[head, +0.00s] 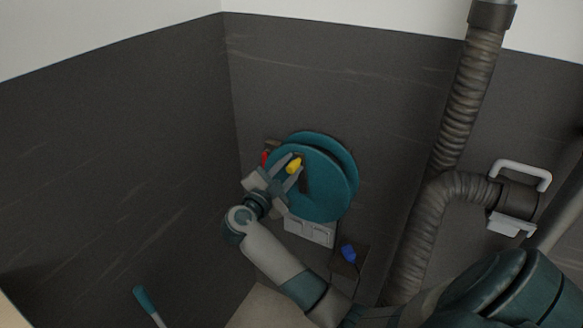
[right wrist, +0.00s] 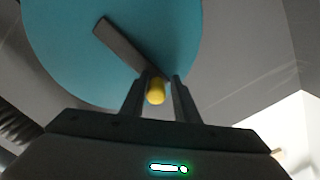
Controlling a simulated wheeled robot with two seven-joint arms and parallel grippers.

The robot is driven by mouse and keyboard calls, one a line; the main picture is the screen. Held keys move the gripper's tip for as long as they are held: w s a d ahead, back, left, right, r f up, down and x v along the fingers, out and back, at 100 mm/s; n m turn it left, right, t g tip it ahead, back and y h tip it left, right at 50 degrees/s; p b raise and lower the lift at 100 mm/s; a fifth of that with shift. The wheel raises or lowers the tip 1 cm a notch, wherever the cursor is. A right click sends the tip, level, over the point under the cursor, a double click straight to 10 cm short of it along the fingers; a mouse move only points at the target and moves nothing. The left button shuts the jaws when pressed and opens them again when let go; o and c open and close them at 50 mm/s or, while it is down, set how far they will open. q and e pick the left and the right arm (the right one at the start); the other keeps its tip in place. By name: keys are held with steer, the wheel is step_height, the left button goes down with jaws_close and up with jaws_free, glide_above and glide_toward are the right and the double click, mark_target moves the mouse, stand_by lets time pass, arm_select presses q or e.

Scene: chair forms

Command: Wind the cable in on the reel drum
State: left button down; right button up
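The teal reel drum (head: 325,185) is mounted low on the dark back wall, with a dark crank arm on its face. The crank's yellow knob (head: 294,165) is at the drum's upper left. My right gripper (head: 289,170) reaches it from the lower left, with its fingers on either side of the knob. In the right wrist view the knob (right wrist: 156,91) sits between the fingers, with a gap at its right side, so the gripper looks open. A blue plug (head: 348,253) is below the drum, with a thin dark cable at it. My left gripper is not in view.
A red part (head: 265,157) shows at the drum's left edge. A pale box (head: 310,232) is under the drum. A ribbed hose (head: 465,110) and a white handle (head: 520,172) are at the right. A teal-gripped handle (head: 145,300) is at the lower left.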

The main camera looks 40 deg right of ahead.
steer(key=shift+w+a+f+b, duration=0.2)
steer(key=shift+w+a+f, duration=0.1)
steer(key=shift+w, duration=0.35)
steer(key=shift+w+a+f+b, duration=0.15)
steer(key=shift+w+a+f, duration=0.1)
steer(key=shift+w, duration=0.4)
steer(key=shift+w+a+f+b, duration=0.2)
steer(key=shift+w+a+f, duration=0.1)
steer(key=shift+w, duration=0.35)
steer(key=w+f+b, duration=0.1)
steer(key=w+a+f+b, duration=0.1)
steer(key=w+f, duration=0.1)
steer(key=shift+w+a, duration=0.15)
steer(key=shift+a, duration=0.05)
steer(key=shift+o, duration=0.6)
steer(key=o, duration=0.6)
